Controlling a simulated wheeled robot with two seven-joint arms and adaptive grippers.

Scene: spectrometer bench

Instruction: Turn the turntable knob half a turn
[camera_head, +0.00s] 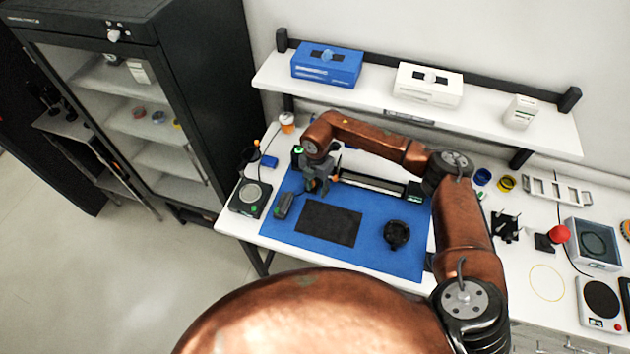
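My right gripper (319,186) is at the left back part of the blue mat (372,258), pointing down. It is small in the view, and I cannot tell whether its fingers are open or shut, or whether they touch anything. The turntable knob cannot be made out; the gripper and arm cover part of the equipment there. A long dark and pale instrument piece (372,184) lies along the back of the mat, just right of the gripper. A small dark grey device (284,204) sits left of the gripper. My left gripper is not in view.
A black pad (329,224) and a round black part (397,235) lie on the mat. A small scale-like device (250,198) stands at the bench's left end. A wall shelf (380,101) with boxes hangs behind.

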